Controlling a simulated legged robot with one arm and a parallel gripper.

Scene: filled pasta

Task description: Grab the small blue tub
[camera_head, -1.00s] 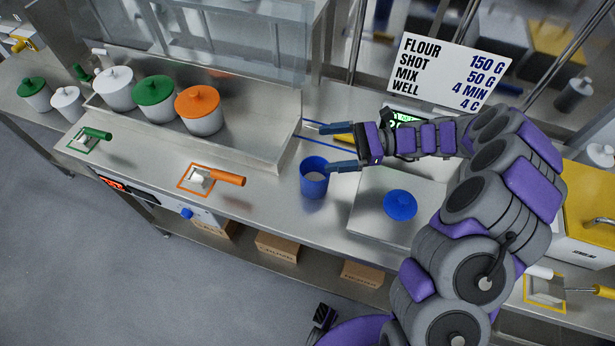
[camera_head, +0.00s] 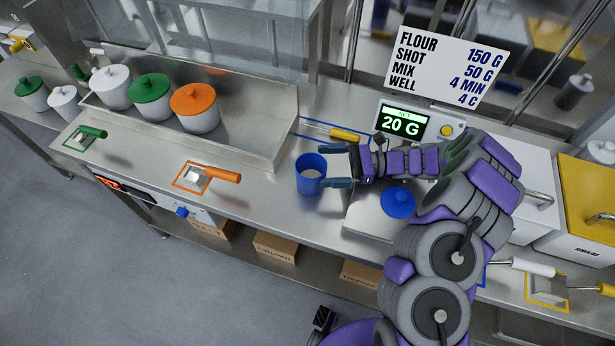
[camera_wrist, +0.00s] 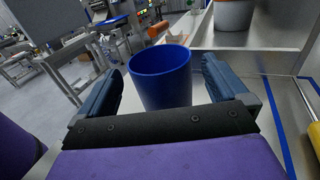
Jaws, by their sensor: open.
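The small blue tub (camera_head: 310,175) stands upright and open-topped on the steel counter, left of the weighing plate. In the wrist view the blue tub (camera_wrist: 161,78) sits ahead, centred between the two blue fingers of my gripper (camera_wrist: 163,85), with gaps visible on both sides. The tub's lower part is hidden behind the gripper's palm edge in that view.
A blue lid (camera_head: 398,201) lies on the weighing plate (camera_head: 370,226) beneath my arm. The scale display (camera_head: 402,124) reads 20 G. A yellow-handled tool (camera_head: 345,135) lies behind the gripper. An orange-handled scoop (camera_head: 222,174) lies left of the tub. Lidded pots, including an orange-lidded one (camera_head: 196,108), stand behind.

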